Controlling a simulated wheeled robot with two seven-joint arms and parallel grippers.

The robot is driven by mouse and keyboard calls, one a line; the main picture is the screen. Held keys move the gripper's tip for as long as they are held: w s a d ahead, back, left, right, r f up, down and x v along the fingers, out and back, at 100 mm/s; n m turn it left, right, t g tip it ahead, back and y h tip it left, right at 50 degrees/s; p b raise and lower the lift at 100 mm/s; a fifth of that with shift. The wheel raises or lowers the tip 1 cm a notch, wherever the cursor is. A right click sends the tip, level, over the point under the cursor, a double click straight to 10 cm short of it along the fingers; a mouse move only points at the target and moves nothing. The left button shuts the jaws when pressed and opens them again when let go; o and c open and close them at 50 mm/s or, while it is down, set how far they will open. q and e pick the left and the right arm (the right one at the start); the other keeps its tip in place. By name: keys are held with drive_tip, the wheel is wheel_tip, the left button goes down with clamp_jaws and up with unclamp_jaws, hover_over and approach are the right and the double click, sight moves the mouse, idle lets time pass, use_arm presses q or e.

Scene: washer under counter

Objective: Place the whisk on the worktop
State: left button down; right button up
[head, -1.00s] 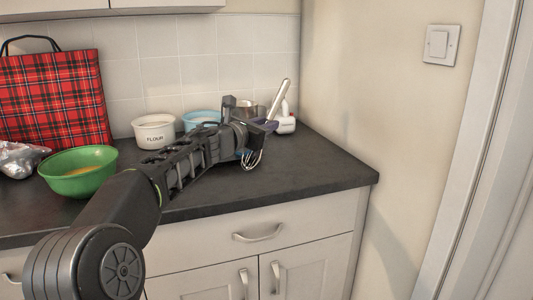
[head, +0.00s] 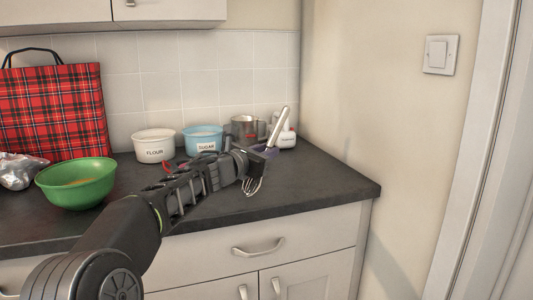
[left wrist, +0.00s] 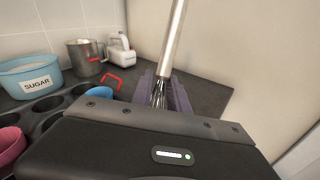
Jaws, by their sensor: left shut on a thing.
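The whisk has a pale metal handle (head: 279,126) pointing up and to the right, and wire loops (head: 253,186) hanging down by the worktop. My left gripper (head: 264,153) is shut on the whisk, over the right part of the dark worktop (head: 320,187). In the left wrist view the whisk handle (left wrist: 174,38) rises between the purple fingers (left wrist: 163,94). The wires are mostly hidden there. I cannot tell whether the loops touch the worktop. My right gripper is not in view.
Behind my arm stand a flour tub (head: 154,146), a sugar tub (head: 203,139), a metal jug (head: 246,129) and a white appliance (head: 285,134). A muffin tin (left wrist: 40,108) lies near the gripper. A green bowl (head: 77,187) stands left. The worktop's front right corner is clear.

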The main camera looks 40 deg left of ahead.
use_arm(q)
drive_tip(key=c, duration=1.3)
unclamp_jaws()
drive_tip(key=shift+f, duration=0.1)
drive_tip(key=shift+s+d+r+p, duration=0.15)
drive_tip(key=shift+s+r, duration=0.05)
drive_tip(key=shift+s, duration=1.8)
drive_tip(key=shift+s+d+r+p, duration=0.15)
drive_tip(key=shift+s+d+p, duration=0.05)
drive_tip(key=shift+s, duration=1.75)
drive_tip(key=shift+s+d+r+p, duration=0.15)
drive_tip(key=shift+s+r, duration=0.05)
drive_tip(key=shift+s, duration=1.8)
